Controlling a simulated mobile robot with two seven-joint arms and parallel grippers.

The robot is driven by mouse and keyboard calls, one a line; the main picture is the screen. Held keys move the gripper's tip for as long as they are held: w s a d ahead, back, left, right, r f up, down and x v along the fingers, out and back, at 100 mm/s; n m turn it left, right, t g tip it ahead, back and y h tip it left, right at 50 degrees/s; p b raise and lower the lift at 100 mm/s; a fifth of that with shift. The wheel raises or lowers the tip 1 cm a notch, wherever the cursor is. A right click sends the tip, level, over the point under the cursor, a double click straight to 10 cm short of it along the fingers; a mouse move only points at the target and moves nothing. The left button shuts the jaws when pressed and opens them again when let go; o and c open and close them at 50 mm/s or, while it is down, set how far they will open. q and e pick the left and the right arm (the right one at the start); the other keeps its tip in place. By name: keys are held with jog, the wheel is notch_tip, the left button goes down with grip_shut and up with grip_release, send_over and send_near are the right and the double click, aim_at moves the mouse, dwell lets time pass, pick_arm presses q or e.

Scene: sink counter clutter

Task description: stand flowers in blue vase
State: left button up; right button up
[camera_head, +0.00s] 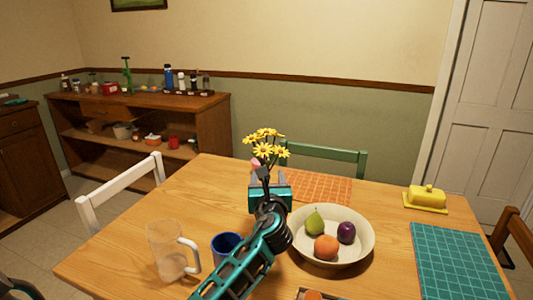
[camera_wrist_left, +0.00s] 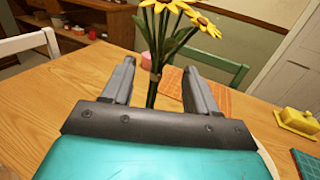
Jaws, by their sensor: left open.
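Yellow flowers (camera_head: 267,146) with green stems stand upright over the middle of the table. In the left wrist view, the flowers (camera_wrist_left: 178,12) rise beyond my left gripper (camera_wrist_left: 160,80), with their stems between its two parted fingers. My left gripper (camera_head: 268,178) is open; I see no clear grip on the stems. The lower stems are hidden by the gripper body. A blue open-topped vessel (camera_head: 222,240) stands left of my left forearm, partly covered by it; I cannot tell if it is the vase. My right gripper is not in view.
A clear pitcher (camera_head: 166,250) stands left of the blue vessel. A fruit bowl (camera_head: 362,246) is close to the right of my arm. An orange mat (camera_head: 325,188), a yellow butter dish (camera_head: 427,198) and a teal mat (camera_head: 455,262) lie farther right.

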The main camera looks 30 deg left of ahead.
pick_arm(q)
jog(key=shift+b+x, duration=0.45)
jog(key=shift+x, duration=3.15)
jog(key=shift+r, duration=0.15)
jog(key=shift+c, duration=0.2)
grip_shut()
